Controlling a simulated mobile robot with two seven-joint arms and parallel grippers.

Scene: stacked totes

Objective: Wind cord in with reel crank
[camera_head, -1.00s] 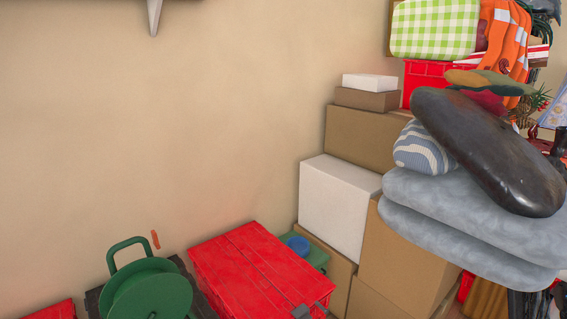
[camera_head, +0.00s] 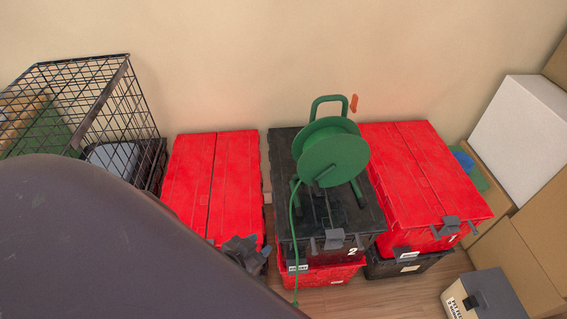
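The green cord reel (camera_head: 333,150) stands on a black tote, its round drum facing me and a carrying handle on top. A small orange piece (camera_head: 353,104) shows at its upper right; I cannot tell how it joins the reel or whether it is the crank. The green cord (camera_head: 294,240) leaves the reel's lower left and hangs down past the tote's front. My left gripper (camera_head: 243,254) is a dark shape at lower left, apart from the reel in the picture, partly hidden behind my dark arm. Its finger opening is unclear. My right gripper is not in view.
The black tote (camera_head: 350,212) sits on a red one, between a left red tote (camera_head: 185,180) and a right red tote (camera_head: 420,170). A black wire cage (camera_head: 115,110) is at left. Boxes (camera_head: 520,130) fill the right side. A box (camera_head: 485,297) stands on the floor at lower right.

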